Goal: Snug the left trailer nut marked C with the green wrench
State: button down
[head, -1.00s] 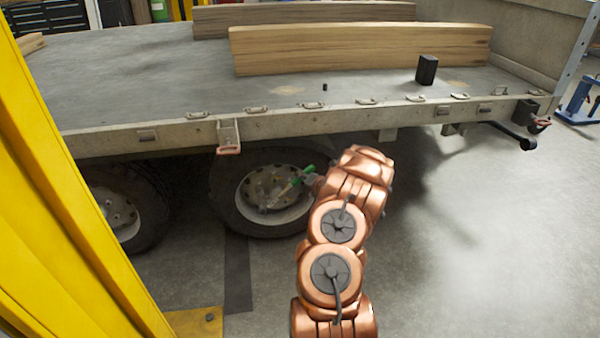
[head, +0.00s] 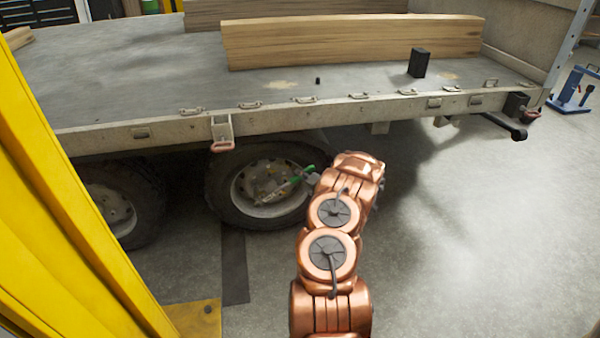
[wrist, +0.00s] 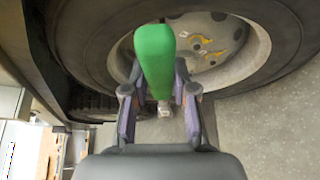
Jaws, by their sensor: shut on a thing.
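The green wrench (head: 302,174) is in my gripper (head: 311,177), in front of the trailer wheel (head: 238,192). In the wrist view my gripper (wrist: 160,105) is shut on the green handle (wrist: 155,55), which points up the picture over the tyre. The wrench's grey far end lies over the hub in the head view. Whether it touches a nut cannot be told. Yellow marks (wrist: 207,54) show on the wheel face in the wrist view. The nut marked C and its letter are too small to make out.
The trailer bed (head: 130,75) with its metal side rail (head: 300,118) is above the wheel. A second wheel (head: 115,205) is at the left. A yellow post (head: 60,200) stands near at left. Wooden beams (head: 350,42) and a black block (head: 418,63) rest on the bed.

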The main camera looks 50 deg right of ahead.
jog(key=shift+d, duration=0.1)
dwell(0.3)
jog(key=f, duration=0.1)
jog(key=f+m, duration=0.1)
jog(key=s+d+f+t+p, duration=0.1)
jog(key=shift+d, duration=0.1)
dwell(0.5)
jog(key=shift+s+d+f+m+t+y, duration=0.2)
jog(key=shift+f+m, duration=0.25)
jog(key=shift+f, duration=0.4)
jog(key=shift+s+d+f+m+t+y, duration=0.1)
jog(key=shift+s+d+f+m+t, duration=0.1)
jog(key=shift+f+m, duration=0.45)
jog(key=shift+f, duration=0.15)
jog(key=shift+f+b, duration=0.1)
jog(key=shift+b, duration=0.2)
